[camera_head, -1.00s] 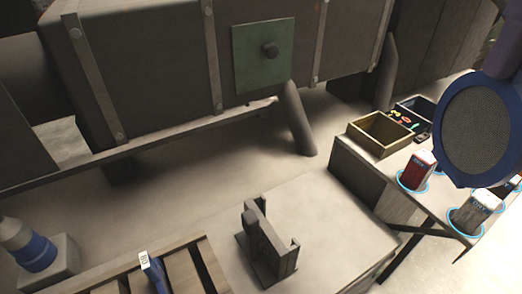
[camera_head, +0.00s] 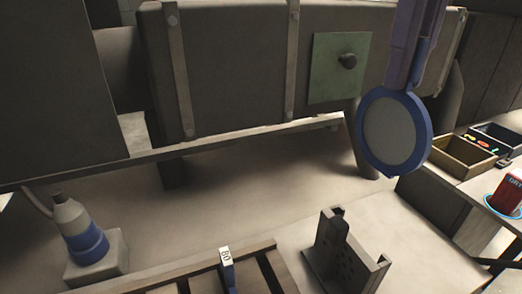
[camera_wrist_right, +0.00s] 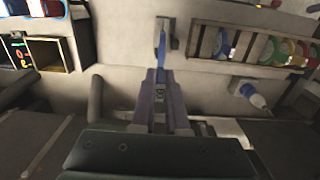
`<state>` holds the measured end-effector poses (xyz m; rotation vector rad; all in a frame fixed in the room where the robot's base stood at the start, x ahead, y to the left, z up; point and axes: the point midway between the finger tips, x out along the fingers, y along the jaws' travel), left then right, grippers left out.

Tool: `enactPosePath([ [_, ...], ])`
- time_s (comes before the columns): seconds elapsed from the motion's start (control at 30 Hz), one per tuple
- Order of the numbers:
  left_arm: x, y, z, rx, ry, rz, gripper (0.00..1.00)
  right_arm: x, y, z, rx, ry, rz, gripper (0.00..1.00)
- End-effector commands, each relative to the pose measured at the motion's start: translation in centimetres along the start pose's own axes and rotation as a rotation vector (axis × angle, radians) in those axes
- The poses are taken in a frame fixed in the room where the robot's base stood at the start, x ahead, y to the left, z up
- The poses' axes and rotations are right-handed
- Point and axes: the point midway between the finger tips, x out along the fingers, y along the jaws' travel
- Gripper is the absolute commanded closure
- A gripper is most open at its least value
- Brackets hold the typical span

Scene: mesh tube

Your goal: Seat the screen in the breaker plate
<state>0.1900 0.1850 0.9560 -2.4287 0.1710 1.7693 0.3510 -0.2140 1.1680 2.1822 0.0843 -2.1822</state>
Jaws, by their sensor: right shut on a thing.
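The screen (camera_head: 395,132) is a round grey mesh disc in a blue rim. My right gripper (camera_head: 407,84) is shut on its upper edge, so it hangs upright in the air. In the right wrist view the screen (camera_wrist_right: 162,45) shows nearly edge-on beyond the right gripper fingers (camera_wrist_right: 160,88). The breaker plate appears to be the grey upright part with small holes (camera_head: 347,262), in a stand on the bench. In the head view the screen is above and to the right of it, apart from it. My left gripper is not in view.
A slatted wooden rack (camera_wrist_right: 282,50) holds several coloured round items; a blue piece labelled 60 (camera_head: 227,268) stands in it. A blue-and-grey bottle-like thing (camera_head: 80,232) is at left. A wooden box (camera_head: 462,153) stands at right. Bench space beside the stand is clear.

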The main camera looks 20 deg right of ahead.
Motion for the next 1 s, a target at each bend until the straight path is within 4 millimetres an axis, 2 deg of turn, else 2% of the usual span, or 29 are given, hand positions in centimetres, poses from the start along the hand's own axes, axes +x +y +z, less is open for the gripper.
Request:
enactPosePath([
  [0.13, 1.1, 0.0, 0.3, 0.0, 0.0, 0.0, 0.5, 3.5, 0.1, 0.1, -0.001, -0.007, 0.0, 1.0],
  [0.4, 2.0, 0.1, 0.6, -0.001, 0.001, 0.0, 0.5, 11.2, 0.1, 0.1, 0.0, -0.006, 0.001, 1.0],
  [0.5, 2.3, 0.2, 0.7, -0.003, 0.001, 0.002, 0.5, 13.4, 0.1, 0.1, -0.001, -0.003, 0.001, 1.0],
  [0.73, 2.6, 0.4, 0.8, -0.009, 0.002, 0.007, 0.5, 15.8, 0.0, 0.0, -0.001, -0.001, 0.001, 1.0],
  [0.9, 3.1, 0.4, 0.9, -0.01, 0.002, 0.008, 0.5, 18.6, 0.1, 0.1, -0.001, -0.003, 0.001, 1.0],
  [1.0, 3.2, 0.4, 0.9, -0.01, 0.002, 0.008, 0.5, 19.5, 0.0, 0.1, -0.002, -0.002, 0.001, 1.0],
])
